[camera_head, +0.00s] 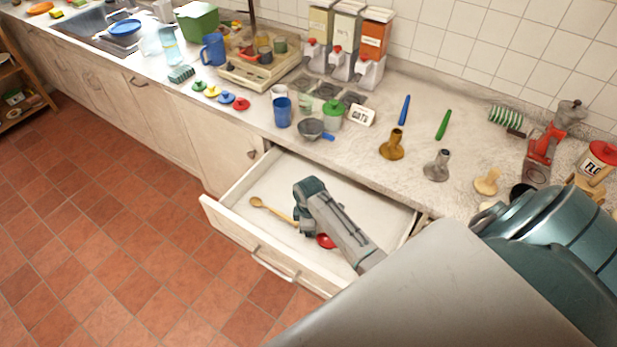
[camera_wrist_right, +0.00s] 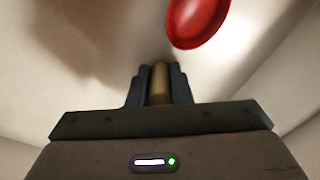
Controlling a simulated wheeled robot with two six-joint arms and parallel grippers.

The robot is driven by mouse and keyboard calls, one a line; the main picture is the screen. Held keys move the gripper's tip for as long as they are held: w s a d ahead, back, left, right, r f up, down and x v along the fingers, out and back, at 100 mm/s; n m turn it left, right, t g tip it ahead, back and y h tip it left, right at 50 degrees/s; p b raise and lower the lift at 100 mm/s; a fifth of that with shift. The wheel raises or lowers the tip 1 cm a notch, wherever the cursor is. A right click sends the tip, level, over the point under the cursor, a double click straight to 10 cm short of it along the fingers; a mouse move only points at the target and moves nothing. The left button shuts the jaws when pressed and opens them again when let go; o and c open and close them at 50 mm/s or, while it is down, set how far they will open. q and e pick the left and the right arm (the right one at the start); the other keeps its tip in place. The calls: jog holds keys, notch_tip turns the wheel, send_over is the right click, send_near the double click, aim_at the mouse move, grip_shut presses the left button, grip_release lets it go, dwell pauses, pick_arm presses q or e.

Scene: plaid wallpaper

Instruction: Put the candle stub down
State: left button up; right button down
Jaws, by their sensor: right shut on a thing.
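The candle stub (camera_wrist_right: 160,84) is a short tan-brown cylinder between the fingers of my right gripper (camera_wrist_right: 160,74), in the right wrist view. The gripper is shut on it, and the fingers hide its sides. In the head view my right gripper (camera_head: 300,220) is over the open drawer (camera_head: 232,221), and my own wrist hides the stub there. I cannot tell whether the stub touches the drawer floor. My left gripper is out of view.
A wooden spoon (camera_head: 259,203) and a red spoon (camera_head: 326,241) lie in the drawer near my gripper; the red one also shows in the wrist view (camera_wrist_right: 197,22). Candle holders (camera_head: 392,146) and coloured sticks (camera_head: 443,125) are on the counter. The drawer's back right looks clear.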

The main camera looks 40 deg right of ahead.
jog(key=c, duration=1.3)
grip_release()
notch_tip(320, 180, up, 11)
jog(key=shift+f+b, duration=0.15)
jog(key=shift+b, duration=0.8)
jog(key=shift+r, duration=0.75)
